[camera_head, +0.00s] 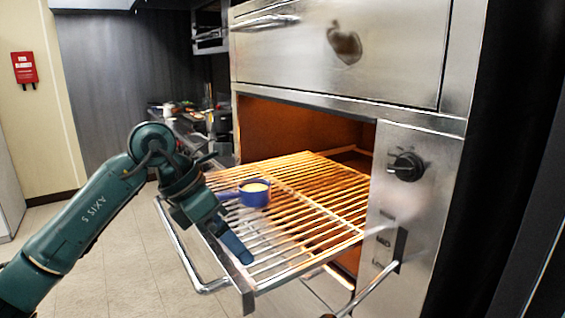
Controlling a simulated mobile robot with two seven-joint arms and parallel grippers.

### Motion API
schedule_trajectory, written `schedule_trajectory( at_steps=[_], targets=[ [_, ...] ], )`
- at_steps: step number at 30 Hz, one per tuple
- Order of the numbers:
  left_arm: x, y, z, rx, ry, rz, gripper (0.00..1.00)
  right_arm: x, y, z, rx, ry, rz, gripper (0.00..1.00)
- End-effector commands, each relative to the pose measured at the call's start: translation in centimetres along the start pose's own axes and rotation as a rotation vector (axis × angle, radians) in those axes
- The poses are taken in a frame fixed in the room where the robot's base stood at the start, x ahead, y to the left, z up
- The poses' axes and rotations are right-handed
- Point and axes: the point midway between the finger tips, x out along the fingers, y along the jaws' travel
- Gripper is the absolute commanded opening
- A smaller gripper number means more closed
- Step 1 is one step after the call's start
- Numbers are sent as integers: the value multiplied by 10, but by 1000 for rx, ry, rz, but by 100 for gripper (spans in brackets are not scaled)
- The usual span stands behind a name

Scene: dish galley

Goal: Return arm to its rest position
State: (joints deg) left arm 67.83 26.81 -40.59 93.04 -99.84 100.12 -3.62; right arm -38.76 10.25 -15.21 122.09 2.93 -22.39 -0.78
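My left arm comes in from the left, and its teal gripper (240,250) is over the front left part of the pulled-out oven rack (310,235). Only one long finger shows clearly, pointing down and to the right, so I cannot tell whether the gripper is open or shut. A small blue pan (255,196) with pale yellow contents is on the rack. Its handle points left, toward my gripper, and its end is close to or behind the gripper. I cannot tell whether they touch. My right gripper is not in view.
The steel oven (410,230) stands open on the right, with a knob (406,167) and a curved front bar (185,255) below the rack. A cluttered counter (190,130) is behind. Open tiled floor (120,270) lies at the left.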

Motion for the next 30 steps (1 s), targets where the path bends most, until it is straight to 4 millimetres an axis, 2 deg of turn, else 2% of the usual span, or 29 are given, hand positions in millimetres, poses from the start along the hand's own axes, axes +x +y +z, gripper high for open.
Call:
schedule_trajectory(
  at_steps=[1, 6, 9, 12, 15, 19, 23, 26, 27, 30],
  targets=[
    [15, -13, 3, -8, -46, -82, 100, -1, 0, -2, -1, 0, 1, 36],
    [49, -62, 16, -75, -242, -368, 100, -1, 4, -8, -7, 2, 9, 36],
    [59, -93, 24, -173, -390, -572, 100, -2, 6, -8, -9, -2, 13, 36],
    [59, -118, 32, -343, -569, -798, 100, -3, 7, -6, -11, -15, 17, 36],
    [52, -124, 35, -582, -754, -1008, 100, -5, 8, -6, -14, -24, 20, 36],
    [47, -105, 23, -975, -969, -1220, 100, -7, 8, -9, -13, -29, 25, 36],
    [62, -70, -14, -1449, -1142, -1347, 100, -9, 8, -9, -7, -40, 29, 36],
    [90, -47, -63, -1861, -1233, -1375, 100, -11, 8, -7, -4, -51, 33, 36],
    [105, -42, -86, -2035, -1256, -1367, 100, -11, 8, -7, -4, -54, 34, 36],
    [145, -42, -150, -2466, -1273, -1300, 100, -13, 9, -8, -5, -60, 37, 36]
  ],
)
